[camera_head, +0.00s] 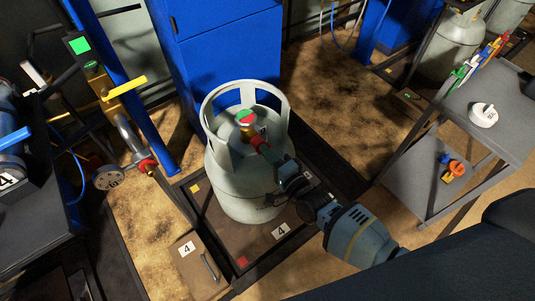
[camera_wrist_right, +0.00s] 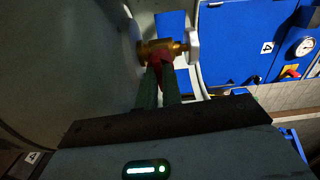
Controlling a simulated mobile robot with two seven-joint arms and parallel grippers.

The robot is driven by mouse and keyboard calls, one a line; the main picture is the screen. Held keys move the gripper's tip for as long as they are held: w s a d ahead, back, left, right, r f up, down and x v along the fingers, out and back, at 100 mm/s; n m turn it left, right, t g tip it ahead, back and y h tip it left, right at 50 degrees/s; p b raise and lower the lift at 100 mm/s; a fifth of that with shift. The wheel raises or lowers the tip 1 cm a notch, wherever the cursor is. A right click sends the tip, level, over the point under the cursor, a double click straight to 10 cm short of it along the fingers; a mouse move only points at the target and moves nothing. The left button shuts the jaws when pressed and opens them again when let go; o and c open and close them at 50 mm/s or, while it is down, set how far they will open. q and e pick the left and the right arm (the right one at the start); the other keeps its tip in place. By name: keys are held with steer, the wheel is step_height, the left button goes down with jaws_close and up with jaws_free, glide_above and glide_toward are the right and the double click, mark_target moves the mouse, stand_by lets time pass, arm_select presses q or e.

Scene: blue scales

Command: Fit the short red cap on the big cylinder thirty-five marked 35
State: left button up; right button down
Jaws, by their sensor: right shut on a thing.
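The big cylinder (camera_head: 235,190), pale grey-green with a handled collar, stands upright on a dark scale platform (camera_head: 215,232). Its marking is not readable here. A brass valve with a green and red top (camera_head: 245,117) sits inside the collar; the brass valve (camera_wrist_right: 178,47) also shows in the right wrist view. My right gripper (camera_head: 259,146) reaches into the collar opening from the lower right. It is shut on the short red cap (camera_head: 255,140), also between the fingertips in the wrist view (camera_wrist_right: 160,61). The cap is at the brass outlet; I cannot tell whether it is seated. My left gripper is not in view.
A blue cabinet (camera_head: 228,65) stands behind the cylinder. A grey cart (camera_head: 465,112) at right holds a white round item (camera_head: 483,115) and an orange item (camera_head: 455,168). A yellow-handled hose fitting (camera_head: 125,87) is at left. Collar walls closely surround the valve.

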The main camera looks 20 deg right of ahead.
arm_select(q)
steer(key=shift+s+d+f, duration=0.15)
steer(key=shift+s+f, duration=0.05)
arm_select(e)
steer(key=shift+m, duration=0.3)
steer(key=shift+f+m+b, duration=0.1)
steer(key=shift+m+b, duration=0.5)
steer(key=shift+m, duration=0.5)
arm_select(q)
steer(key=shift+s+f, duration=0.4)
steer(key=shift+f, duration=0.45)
arm_select(e)
steer(key=shift+m, duration=0.4)
steer(key=shift+m+b, duration=0.45)
steer(key=shift+m, duration=0.05)
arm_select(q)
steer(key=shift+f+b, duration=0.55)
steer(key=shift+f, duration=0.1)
arm_select(e)
steer(key=shift+m, duration=1.2)
